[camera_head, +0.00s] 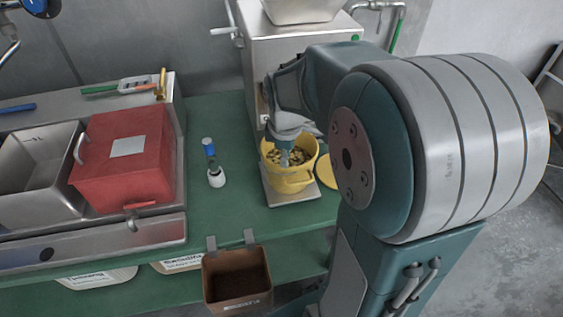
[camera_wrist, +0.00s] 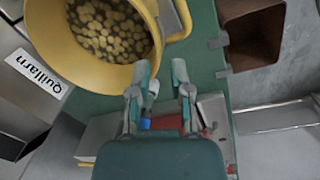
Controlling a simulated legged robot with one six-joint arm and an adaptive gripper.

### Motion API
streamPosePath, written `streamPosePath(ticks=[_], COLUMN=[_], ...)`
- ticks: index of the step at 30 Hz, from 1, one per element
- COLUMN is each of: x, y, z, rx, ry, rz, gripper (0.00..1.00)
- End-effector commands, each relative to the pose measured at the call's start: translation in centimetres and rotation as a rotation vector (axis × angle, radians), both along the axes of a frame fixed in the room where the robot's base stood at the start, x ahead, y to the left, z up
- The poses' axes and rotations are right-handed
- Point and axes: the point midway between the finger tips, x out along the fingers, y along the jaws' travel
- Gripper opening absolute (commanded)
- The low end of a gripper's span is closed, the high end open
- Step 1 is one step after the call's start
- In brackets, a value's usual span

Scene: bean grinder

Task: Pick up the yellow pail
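The yellow pail (camera_head: 289,180) stands upright on a small pale platform (camera_head: 281,203) in front of a metal machine. It holds brownish, bean-like pieces. The pail (camera_wrist: 70,75) fills the upper left of the wrist view, with its handle (camera_wrist: 184,20) reaching out to the right. My gripper (camera_head: 285,158) is over the pail in the head view, partly covering its contents. In the wrist view my gripper (camera_wrist: 165,76) has its two fingers apart, with nothing clearly held between them. The left finger overlaps the pail's rim there; I cannot tell whether it touches.
The metal machine (camera_head: 285,60) stands close behind the pail. A yellow disc (camera_head: 328,170) is right of it. A small bottle (camera_head: 214,170) and a red box (camera_head: 125,155) are to the left. A brown bin (camera_head: 237,280) hangs at the green table's (camera_head: 200,225) front edge.

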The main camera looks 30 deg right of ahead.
Motion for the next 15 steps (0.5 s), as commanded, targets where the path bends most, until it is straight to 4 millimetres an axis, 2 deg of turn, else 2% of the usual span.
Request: streamPosePath(ticks=[3,10,15], x=[0.1,0.2,0.5], y=[0.0,0.3,-0.3], z=[-1.9,-3.8,-6.5], rx=[0.000,-0.005,-0.004], ry=[0.004,0.003,0.003], rz=[-0.001,-0.002,0.000], gripper=[0.26,0.26,0.26])
